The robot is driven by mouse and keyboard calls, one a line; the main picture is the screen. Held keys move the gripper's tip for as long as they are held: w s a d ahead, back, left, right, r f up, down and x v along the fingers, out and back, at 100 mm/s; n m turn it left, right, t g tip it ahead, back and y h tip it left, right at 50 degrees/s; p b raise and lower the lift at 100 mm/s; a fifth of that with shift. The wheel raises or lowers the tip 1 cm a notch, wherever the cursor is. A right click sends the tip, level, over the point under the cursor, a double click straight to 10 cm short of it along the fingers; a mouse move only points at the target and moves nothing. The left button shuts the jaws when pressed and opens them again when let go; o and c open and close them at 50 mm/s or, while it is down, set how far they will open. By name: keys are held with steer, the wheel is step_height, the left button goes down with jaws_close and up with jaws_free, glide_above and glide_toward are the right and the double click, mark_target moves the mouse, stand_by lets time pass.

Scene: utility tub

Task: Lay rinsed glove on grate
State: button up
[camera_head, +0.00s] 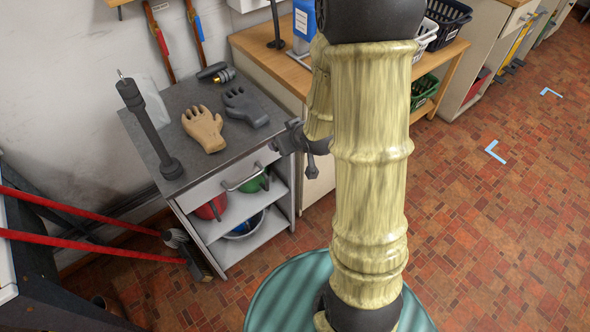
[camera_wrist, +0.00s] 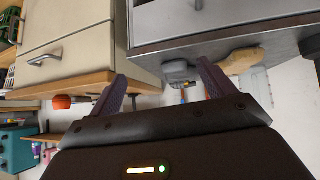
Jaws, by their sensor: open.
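A tan glove (camera_head: 204,128) and a dark grey glove (camera_head: 243,106) lie side by side on the grey top of a low cabinet (camera_head: 165,112). I cannot tell which is the rinsed one. My gripper (camera_head: 288,141) is at the cabinet's right edge, partly hidden by my arm. The wrist view is upside down; there my gripper (camera_wrist: 164,90) has its fingers apart with nothing held. The grey glove (camera_wrist: 181,70) shows beyond the fingers, and the tan glove (camera_wrist: 243,60) to its right. I cannot make out a grate in either view.
A dark upright post (camera_head: 150,125) stands at the cabinet top's left, and a dark nozzle (camera_head: 216,73) lies behind the gloves. A wooden counter (camera_head: 270,68) adjoins at the right. Red bars (camera_head: 90,212) cross at the left.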

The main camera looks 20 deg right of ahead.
steer(key=s+a+r+m+g, duration=0.1)
steer(key=s+a+r+g, duration=0.1)
steer(key=s, duration=0.5)
steer(key=s+a+r+m+g+h, duration=0.1)
steer(key=s+r+g, duration=0.1)
steer(key=s+g, duration=0.2)
steer(key=s, duration=0.3)
steer(key=shift+s+a+r, duration=0.3)
steer(key=shift+s+a, duration=0.05)
steer(key=shift+a, duration=0.05)
